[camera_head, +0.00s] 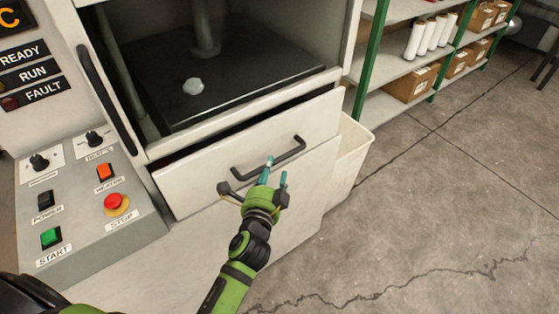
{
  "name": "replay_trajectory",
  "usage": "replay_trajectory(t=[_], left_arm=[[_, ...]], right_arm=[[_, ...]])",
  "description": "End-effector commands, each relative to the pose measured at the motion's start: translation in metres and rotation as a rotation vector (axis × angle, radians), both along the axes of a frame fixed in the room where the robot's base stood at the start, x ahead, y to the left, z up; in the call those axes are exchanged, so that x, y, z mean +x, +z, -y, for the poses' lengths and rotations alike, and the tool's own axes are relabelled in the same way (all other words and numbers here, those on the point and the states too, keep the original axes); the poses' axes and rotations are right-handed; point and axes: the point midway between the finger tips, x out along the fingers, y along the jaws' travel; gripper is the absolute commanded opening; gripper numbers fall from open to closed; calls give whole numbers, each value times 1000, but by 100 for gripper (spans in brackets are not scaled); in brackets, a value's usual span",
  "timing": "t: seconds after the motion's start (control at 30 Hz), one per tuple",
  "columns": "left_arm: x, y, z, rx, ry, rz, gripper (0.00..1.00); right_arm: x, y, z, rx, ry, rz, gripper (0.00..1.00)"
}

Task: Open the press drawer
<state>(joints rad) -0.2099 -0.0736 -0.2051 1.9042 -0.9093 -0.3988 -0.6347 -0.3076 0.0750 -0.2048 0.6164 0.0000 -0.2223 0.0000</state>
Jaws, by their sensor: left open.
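The press drawer (195,184) is a pale front panel below the press chamber. A dark gap shows along its top edge, so it stands slightly open. Its black bar handle (287,153) runs at a slant across the panel. My left gripper (276,172) is open, with teal fingertips at the lower side of the handle. One fingertip overlaps the bar in the picture; I cannot tell whether it touches or is around it. My right gripper is not in view.
A control panel with a green start button (51,237) and a red stop button (116,202) stands left. A white bin (352,155) is right of the drawer. Green-framed shelves (380,105) with boxes stand behind. The concrete floor (430,210) at right is clear.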

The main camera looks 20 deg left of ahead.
Motion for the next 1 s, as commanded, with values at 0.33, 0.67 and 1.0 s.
replay_trajectory(t=[0.33,0.67,1.0], left_arm=[[40,-6,-4,-4,-1,0,49],[41,-6,-4,-4,-1,-1,29],[41,-6,-5,-6,0,0,0]], right_arm=[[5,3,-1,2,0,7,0],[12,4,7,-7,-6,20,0],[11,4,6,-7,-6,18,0]])
